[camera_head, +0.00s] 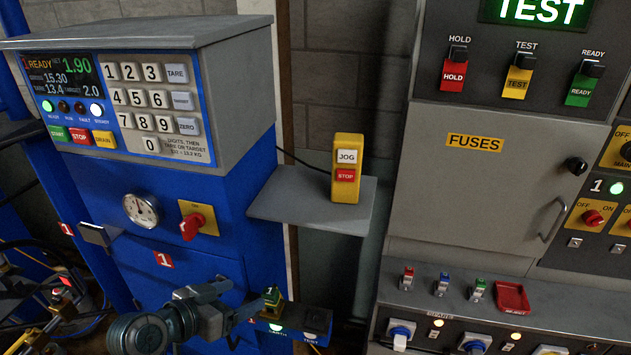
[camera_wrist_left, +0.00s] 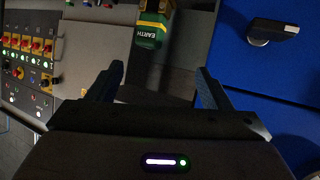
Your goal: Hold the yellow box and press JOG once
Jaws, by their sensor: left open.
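The yellow box (camera_head: 348,190) stands upright on a small grey shelf (camera_head: 300,205) in the head view. Its front has a white JOG button (camera_head: 347,157) above a red STOP button (camera_head: 345,175). A dark cable runs from behind it to the left. My left gripper (camera_head: 238,306) is low and to the left of the box, well apart from it. In the left wrist view its two fingers (camera_wrist_left: 158,88) are spread with nothing between them. The yellow box does not show clearly in that view. My right gripper is not in view.
A green and yellow block marked EARTH (camera_wrist_left: 150,25) lies just beyond my left fingers; it also shows in the head view (camera_head: 272,296) on a blue ledge. A blue scale cabinet (camera_head: 215,255) stands left, a grey fuse cabinet (camera_head: 480,190) right. Cables lie lower left.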

